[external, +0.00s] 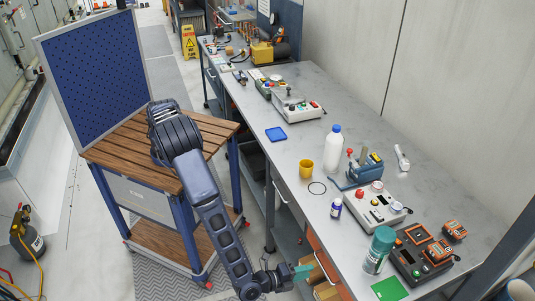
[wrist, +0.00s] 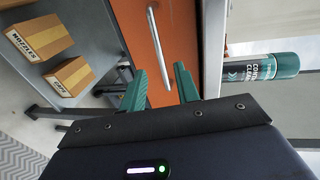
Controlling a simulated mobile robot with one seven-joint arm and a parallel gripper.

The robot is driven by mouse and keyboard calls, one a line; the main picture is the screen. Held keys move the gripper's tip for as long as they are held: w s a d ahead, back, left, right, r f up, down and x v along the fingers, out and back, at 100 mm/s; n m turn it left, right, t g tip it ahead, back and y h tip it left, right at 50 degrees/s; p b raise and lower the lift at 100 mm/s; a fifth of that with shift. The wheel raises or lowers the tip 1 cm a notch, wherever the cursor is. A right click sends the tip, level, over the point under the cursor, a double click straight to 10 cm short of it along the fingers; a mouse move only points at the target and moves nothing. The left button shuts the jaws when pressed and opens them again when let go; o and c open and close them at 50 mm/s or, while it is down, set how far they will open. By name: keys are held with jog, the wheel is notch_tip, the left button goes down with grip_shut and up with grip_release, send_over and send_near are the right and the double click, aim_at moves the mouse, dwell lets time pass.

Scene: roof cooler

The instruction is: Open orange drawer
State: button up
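The orange drawer (external: 327,264) is under the right-hand bench, low in the external view, partly behind my gripper. Its orange front (wrist: 187,38) fills the upper middle of the wrist view, with a long silver bar handle (wrist: 158,45). The drawer looks shut. My gripper (external: 308,270) has green fingers and is near the drawer front in the external view. In the wrist view my gripper (wrist: 159,70) is open, with one finger on each side of the handle's near end. I see no clear contact, and the depth between fingers and handle is hard to judge.
Cardboard boxes (wrist: 42,37) sit on grey shelving left of the drawer in the wrist view. A green spray can (external: 379,250) stands on the bench (external: 290,155) near its front edge. A wooden-topped cart (external: 150,160) with a blue pegboard stands to the left.

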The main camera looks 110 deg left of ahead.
jog(key=shift+x, duration=2.6)
grip_shut()
